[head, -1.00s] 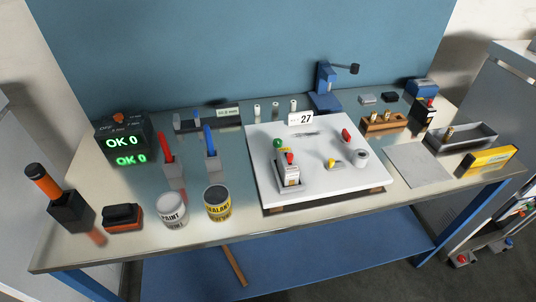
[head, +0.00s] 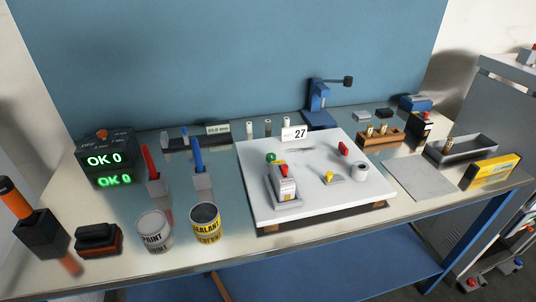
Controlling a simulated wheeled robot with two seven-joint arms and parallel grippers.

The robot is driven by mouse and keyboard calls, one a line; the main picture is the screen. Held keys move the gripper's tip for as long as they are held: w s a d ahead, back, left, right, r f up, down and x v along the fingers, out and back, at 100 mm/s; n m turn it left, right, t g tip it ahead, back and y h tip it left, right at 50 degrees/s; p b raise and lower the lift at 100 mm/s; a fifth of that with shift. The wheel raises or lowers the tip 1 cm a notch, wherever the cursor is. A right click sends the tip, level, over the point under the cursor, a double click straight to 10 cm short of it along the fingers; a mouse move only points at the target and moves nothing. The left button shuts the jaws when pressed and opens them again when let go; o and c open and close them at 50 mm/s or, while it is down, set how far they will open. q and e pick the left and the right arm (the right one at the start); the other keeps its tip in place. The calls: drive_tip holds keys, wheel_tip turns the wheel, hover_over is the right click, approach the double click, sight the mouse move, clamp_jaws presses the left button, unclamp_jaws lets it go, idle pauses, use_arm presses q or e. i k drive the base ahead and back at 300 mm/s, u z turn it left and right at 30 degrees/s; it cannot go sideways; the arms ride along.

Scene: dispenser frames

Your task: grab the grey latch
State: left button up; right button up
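A white board (head: 320,200) lies on the bench in the head view. On its left part stands a grey and white upright piece (head: 285,188) on a grey base, with a red part (head: 282,170) on top and a green ball (head: 271,157) behind it. A short grey cylinder (head: 361,172) sits at the board's right side. I cannot tell for certain which grey part is the latch. A yellow knob (head: 330,177) and a red piece (head: 344,148) are also on the board. Neither of my grippers is in view.
Paint (head: 154,231) and sealant (head: 205,223) cans stand left of the board. A display (head: 103,160) reads "OK 0". A card (head: 294,133) reads 27. A wooden block (head: 380,138) and a grey tray (head: 461,151) are at the right. A grey mat (head: 420,180) is bare.

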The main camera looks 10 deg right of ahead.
sight(284, 186)
drive_tip(key=k, duration=1.3)
drive_tip(key=u, duration=0.6)
drive_tip(key=i, duration=1.7)
drive_tip(key=z, duration=0.7)
